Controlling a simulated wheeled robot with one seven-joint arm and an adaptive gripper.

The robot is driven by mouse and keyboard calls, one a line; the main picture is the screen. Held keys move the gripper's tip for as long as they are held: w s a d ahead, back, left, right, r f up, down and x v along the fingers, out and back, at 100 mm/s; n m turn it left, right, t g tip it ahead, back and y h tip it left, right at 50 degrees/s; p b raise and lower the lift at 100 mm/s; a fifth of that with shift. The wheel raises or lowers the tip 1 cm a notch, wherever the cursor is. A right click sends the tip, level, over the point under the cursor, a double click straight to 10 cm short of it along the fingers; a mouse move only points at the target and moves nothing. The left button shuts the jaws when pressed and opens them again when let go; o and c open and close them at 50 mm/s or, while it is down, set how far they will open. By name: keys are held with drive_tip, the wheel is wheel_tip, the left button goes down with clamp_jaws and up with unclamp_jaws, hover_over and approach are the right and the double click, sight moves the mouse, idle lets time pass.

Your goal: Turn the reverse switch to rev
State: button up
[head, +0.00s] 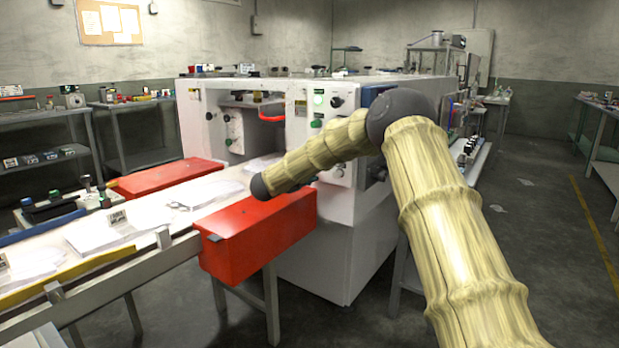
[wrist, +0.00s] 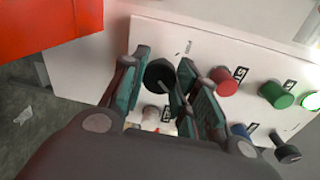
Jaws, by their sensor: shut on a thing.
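A black round knob (wrist: 158,77) sits on the white control panel (wrist: 150,40) in the wrist view. My gripper (wrist: 162,78) has its teal fingers on either side of this knob and is shut on it. A small dark marking beside the knob is too small to read, so I cannot confirm from lettering that it is the reverse switch. Part of the knob is hidden by the fingers. In the head view my gripper cannot be made out behind my arm, and the knob it holds is hidden or too small to tell.
In the wrist view, a red button (wrist: 223,81), a green button (wrist: 276,94), a blue button (wrist: 240,131) and another black knob (wrist: 287,152) are close by. A red box (head: 258,238) and the white machine (head: 335,240) stand near my arm.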

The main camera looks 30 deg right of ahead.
drive_tip(key=shift+s+f+m, duration=0.1)
drive_tip(key=shift+f+m, duration=0.2)
drive_tip(key=shift+m, duration=0.1)
drive_tip(key=o, duration=1)
drive_tip(key=shift+r, duration=0.1)
drive_tip(key=shift+r, duration=0.1)
drive_tip(key=v, duration=1.2)
